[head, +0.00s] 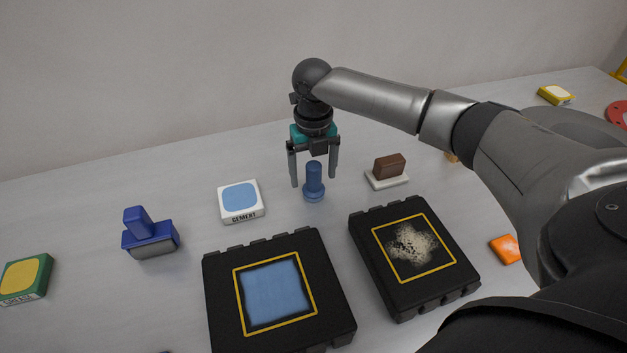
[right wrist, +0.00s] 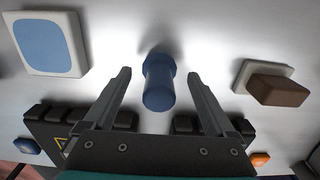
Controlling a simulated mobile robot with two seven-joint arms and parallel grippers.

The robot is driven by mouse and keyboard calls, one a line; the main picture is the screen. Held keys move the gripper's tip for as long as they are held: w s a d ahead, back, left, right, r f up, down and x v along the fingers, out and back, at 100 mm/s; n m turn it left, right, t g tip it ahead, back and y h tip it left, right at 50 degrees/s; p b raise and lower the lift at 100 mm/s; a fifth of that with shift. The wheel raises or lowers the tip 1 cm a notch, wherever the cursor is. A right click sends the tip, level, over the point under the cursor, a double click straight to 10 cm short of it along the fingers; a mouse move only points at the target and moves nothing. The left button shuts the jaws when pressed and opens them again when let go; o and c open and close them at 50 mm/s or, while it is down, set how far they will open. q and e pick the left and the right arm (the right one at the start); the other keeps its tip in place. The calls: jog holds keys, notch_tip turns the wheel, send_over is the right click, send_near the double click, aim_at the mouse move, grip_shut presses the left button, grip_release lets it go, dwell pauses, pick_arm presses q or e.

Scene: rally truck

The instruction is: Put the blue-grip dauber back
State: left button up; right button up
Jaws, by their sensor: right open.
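The blue-grip dauber (head: 314,180) stands upright on the table in the head view, behind the two black pads. It also shows in the right wrist view (right wrist: 159,82), between and just beyond the fingertips. My right gripper (head: 313,180) is open around or just above the dauber, one finger on each side, and I see no contact. The right wrist view shows its two fingers (right wrist: 159,75) spread apart with nothing held. My left gripper is not in view.
A black case with a blue patch (head: 220,290) and one with a speckled patch (head: 372,255) lie in front. A white cement box (head: 241,217), a blue stamp-like block (head: 150,238), a green box (head: 38,290) and a brown-handled block (head: 389,167) stand around. An orange piece (head: 505,249) lies right.

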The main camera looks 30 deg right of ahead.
notch_tip(320, 180, up, 11)
jog(key=shift+d+r+p, duration=0.1)
jog(key=shift+r+p, duration=0.1)
jog(key=shift+p, duration=1.05)
jog(key=shift+r, duration=0.4)
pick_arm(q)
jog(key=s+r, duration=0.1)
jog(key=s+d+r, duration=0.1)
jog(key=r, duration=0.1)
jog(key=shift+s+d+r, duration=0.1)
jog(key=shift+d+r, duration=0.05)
pick_arm(e)
jog(key=shift+r, duration=0.1)
